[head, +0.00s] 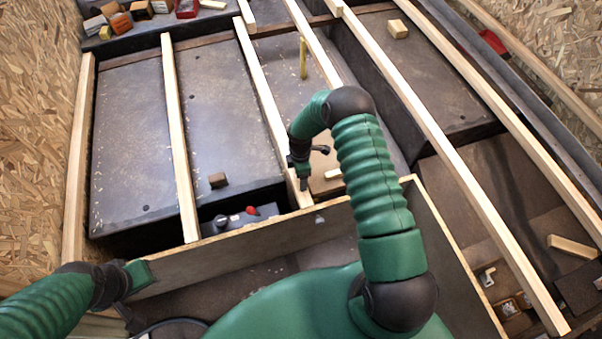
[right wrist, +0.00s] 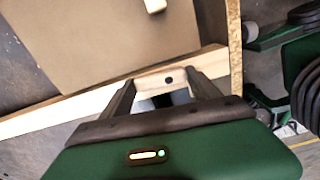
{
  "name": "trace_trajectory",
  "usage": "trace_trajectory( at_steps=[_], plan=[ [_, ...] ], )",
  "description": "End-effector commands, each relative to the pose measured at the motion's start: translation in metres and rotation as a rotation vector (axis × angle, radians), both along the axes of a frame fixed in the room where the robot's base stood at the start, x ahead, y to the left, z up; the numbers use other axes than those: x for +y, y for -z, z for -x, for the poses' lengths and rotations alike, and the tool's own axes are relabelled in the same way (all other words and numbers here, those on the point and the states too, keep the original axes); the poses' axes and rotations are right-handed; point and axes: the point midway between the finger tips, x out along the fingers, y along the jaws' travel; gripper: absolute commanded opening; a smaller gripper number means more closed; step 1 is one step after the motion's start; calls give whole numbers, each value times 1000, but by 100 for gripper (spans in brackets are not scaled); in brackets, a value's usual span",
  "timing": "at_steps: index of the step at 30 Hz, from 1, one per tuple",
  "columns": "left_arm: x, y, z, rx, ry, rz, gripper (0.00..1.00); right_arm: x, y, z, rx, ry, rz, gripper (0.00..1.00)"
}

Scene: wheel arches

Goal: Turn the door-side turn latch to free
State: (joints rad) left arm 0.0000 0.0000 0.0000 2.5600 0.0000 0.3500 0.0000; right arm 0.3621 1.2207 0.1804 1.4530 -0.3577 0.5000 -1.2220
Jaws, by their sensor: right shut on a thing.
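In the right wrist view a small pale wooden turn latch (right wrist: 152,80) with a dark round pivot lies between the two fingers of my right gripper (right wrist: 164,78). It sits against a pale batten and looks roughly in line with it. In the head view my right gripper (head: 303,182) points down at the front end of a batten, just behind the upright panel; the latch is hidden there. My left gripper (head: 138,276) is at the left end of the upright panel (head: 240,245); its fingers are not clear.
Long pale battens (head: 180,140) run front to back across dark wheel-arch boxes (head: 125,130). A yellow upright piece (head: 302,58) and a short pale stick (head: 333,174) are near my right arm. Loose blocks and a dark device with a red knob (head: 251,211) lie around.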

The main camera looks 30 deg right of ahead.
Motion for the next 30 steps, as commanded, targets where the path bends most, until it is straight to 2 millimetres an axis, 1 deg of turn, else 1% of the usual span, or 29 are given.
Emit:
trace_trajectory(
  at_steps=[9,23,24,28,29,30],
  plan=[
    [0,-4,0,0,0,0,36,-1,-1,-2,-3,-98,3,30],
    [0,-4,0,0,0,0,36,-1,-1,-2,-5,-114,5,30],
    [0,-4,0,0,0,0,36,-1,-1,-2,-5,-114,5,73],
    [0,-4,0,0,0,0,36,-1,-1,-2,-3,-112,3,90],
    [0,-4,0,0,0,0,36,-1,-1,-2,-3,-112,3,93],
    [0,-4,0,0,0,0,36,0,-1,-1,-2,-112,3,93]
  ],
)
